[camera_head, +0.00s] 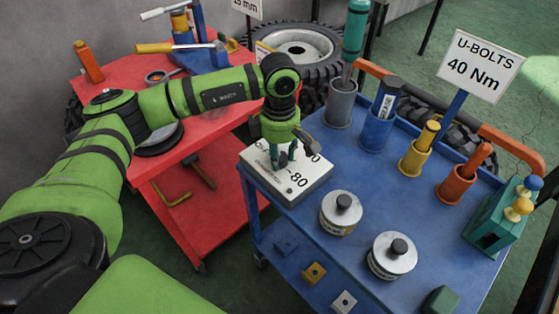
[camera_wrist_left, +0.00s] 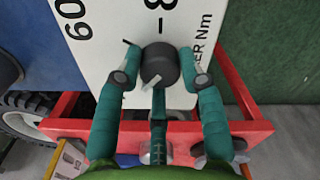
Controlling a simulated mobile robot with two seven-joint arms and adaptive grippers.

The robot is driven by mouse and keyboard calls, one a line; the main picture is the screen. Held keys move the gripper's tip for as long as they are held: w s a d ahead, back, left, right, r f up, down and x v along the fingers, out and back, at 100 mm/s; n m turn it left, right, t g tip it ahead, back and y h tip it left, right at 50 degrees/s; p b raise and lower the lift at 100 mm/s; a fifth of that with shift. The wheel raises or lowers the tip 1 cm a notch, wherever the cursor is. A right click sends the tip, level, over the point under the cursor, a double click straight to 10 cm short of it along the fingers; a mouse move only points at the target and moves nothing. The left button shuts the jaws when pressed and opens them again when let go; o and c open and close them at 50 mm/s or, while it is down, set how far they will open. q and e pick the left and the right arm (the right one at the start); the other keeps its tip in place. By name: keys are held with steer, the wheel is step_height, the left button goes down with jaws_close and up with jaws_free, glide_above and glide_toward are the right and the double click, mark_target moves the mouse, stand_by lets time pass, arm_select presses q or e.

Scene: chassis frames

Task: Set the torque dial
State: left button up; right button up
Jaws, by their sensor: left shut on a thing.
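The torque dial is a white-faced box (camera_head: 305,184) on the near left corner of the blue cart, with "80" readable on it. In the left wrist view its white face (camera_wrist_left: 110,35) shows "60", part of an "8" and "Nm". A dark round knob (camera_wrist_left: 160,66) stands on the face, with a pale mark at its lower side. My left gripper (camera_head: 283,165) reaches down onto the dial and is shut on the knob, one finger on each side (camera_wrist_left: 160,68). In the head view the gripper largely hides the knob. A sign (camera_head: 481,66) reads "U-BOLTS 40 Nm".
The blue cart (camera_head: 300,228) holds two round white-topped pieces with black knobs (camera_head: 341,212) (camera_head: 391,257), coloured tool cups, and a teal block (camera_head: 500,217) at the right. A red cart (camera_head: 215,140) with a hammer (camera_head: 178,47) stands left. A wheel (camera_head: 300,47) is behind.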

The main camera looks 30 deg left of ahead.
mark_target(280, 156)
arm_select(q)
steer(key=shift+f+m+b, duration=0.1)
steer(key=shift+m+b, duration=1.55)
steer(key=shift+m, duration=0.35)
steer(key=o, duration=1.1)
steer(key=shift+o, duration=0.2)
step_height(280, 156, up, 12)
